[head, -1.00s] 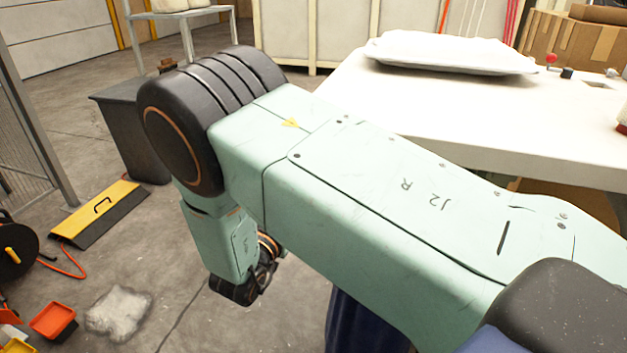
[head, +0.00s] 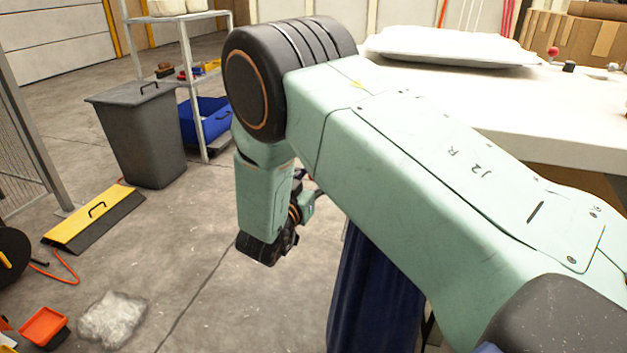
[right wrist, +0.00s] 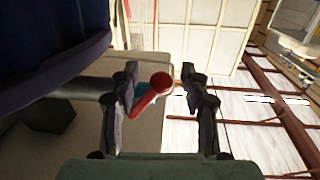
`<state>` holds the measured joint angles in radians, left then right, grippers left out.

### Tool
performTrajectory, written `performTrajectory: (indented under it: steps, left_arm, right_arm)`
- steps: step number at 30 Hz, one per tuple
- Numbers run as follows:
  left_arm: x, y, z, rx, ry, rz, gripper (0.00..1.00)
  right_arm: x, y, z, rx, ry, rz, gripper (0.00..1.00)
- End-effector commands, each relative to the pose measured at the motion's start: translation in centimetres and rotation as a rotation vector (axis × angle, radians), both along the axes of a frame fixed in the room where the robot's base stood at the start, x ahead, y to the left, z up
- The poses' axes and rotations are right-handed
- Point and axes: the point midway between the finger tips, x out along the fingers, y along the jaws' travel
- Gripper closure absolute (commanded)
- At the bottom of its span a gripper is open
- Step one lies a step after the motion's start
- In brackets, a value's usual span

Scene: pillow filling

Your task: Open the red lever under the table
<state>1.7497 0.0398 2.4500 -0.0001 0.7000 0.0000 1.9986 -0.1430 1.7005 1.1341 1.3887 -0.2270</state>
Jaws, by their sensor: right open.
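The red lever (right wrist: 150,94), with a round red knob at its end, shows in the right wrist view. Its knob lies between the two fingers of my right gripper (right wrist: 160,80), as seen from that camera. The fingers are open, with visible gaps on both sides; I see no grip on the lever. In the head view my right arm crosses the picture, and its wrist hangs low beside the white table (head: 510,100). The gripper's fingers are mostly hidden there. The lever does not show in the head view. My left gripper is not in view.
Dark blue fabric (right wrist: 45,45) fills the upper left of the wrist view; dark blue material (head: 375,290) hangs below my arm. A white pillow (head: 450,47) lies on the table. A grey bin (head: 140,135) and a yellow-black ramp (head: 95,217) stand left on the floor.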

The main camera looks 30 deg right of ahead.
Motion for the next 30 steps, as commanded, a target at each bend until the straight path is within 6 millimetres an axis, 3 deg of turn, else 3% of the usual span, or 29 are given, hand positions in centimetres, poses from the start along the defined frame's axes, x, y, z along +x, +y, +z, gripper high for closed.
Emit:
performTrajectory:
  steps: [7, 23, 30]
  left_arm:
    - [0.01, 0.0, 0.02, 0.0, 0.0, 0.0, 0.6]
    - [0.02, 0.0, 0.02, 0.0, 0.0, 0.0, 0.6]
    - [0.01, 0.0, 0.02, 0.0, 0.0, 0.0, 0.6]
  right_arm:
    - [0.11, 0.03, 0.05, 0.0, 0.0, 0.0, 0.54]
    - [0.09, 0.04, 0.04, 0.001, -0.001, -0.001, 0.99]
    - [0.11, 0.05, 0.07, 0.0, -0.001, 0.0, 1.0]
